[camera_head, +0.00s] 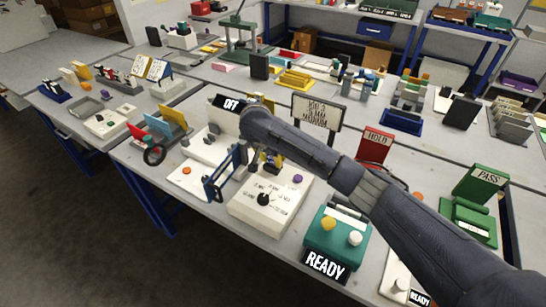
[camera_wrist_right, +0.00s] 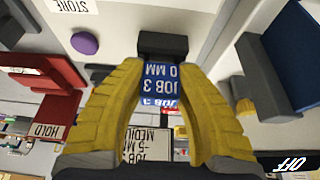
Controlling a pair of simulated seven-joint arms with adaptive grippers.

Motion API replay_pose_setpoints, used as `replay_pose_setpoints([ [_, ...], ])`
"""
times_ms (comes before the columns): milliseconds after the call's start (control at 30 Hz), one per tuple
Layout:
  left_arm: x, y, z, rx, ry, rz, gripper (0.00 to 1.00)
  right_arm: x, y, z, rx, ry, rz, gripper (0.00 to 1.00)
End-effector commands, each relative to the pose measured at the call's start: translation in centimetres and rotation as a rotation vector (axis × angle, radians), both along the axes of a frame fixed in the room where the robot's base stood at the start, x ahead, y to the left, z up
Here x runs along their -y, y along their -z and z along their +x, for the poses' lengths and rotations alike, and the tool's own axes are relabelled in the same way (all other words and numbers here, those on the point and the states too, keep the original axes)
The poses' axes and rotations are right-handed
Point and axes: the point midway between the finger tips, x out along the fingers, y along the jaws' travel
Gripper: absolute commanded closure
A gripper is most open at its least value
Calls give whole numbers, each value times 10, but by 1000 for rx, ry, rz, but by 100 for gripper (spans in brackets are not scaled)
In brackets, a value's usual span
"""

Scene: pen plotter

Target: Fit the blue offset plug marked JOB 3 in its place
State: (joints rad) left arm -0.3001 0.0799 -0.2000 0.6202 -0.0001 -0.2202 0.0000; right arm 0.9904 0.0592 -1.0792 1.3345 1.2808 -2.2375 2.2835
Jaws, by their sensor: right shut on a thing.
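The blue plug (camera_wrist_right: 153,84) with white JOB 3 lettering shows in the right wrist view, between the yellow fingers of my right gripper (camera_wrist_right: 156,80). The fingers are shut on it. A dark block (camera_wrist_right: 162,45) sits at the plug's far end; I cannot tell whether they touch. In the head view my right gripper (camera_head: 270,162) points down over the back of a white box (camera_head: 262,214) with a black knob and a purple button. The plug's place cannot be made out. My left gripper is not in view.
A blue upright frame (camera_head: 219,178) stands left of the white box. A white JOB card (camera_head: 317,112) and a red HOLD sign (camera_head: 375,145) stand behind it. A green READY unit (camera_head: 335,232) is at its right. An OFF sign (camera_head: 231,103) is behind the gripper.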

Motion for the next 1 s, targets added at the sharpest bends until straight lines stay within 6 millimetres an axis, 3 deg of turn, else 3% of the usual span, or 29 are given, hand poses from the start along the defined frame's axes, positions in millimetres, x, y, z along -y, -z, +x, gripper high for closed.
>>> replay_pose_setpoints([
  [600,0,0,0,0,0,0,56,0,8,0,-1,1,1,96],
  [633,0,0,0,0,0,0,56,0,8,0,-1,1,1,65],
  [833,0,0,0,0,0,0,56,0,8,0,0,1,0,42],
  [1000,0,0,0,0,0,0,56,0,8,0,0,1,0,41],
])
